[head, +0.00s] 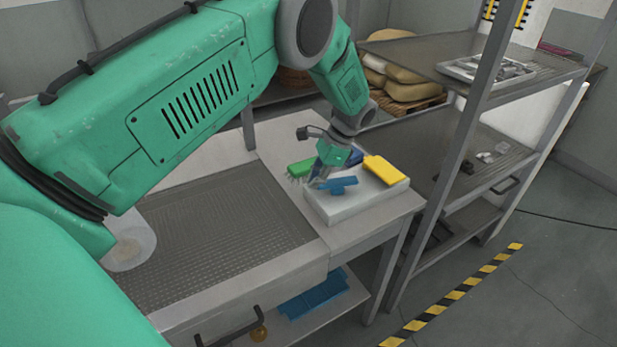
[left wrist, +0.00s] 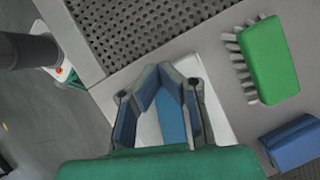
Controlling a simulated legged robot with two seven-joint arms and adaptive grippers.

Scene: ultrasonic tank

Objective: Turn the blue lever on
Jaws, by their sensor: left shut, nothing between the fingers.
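The blue lever (head: 338,184) is on top of a white box (head: 350,208) at the right end of the bench in the head view. It points roughly left to right there. In the left wrist view the blue lever (left wrist: 170,118) shows as a blue strip between and below my finger frames. My left gripper (head: 317,181) is at the lever's left end, close above it; I cannot tell whether they touch. In the left wrist view my left gripper (left wrist: 166,70) has its fingertips brought together, with nothing held. My right gripper is not in view.
A yellow piece (head: 385,170) is at the box's back right. A perforated tank cover (head: 225,235) fills the bench's left. Metal shelving (head: 462,130) stands close on the right.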

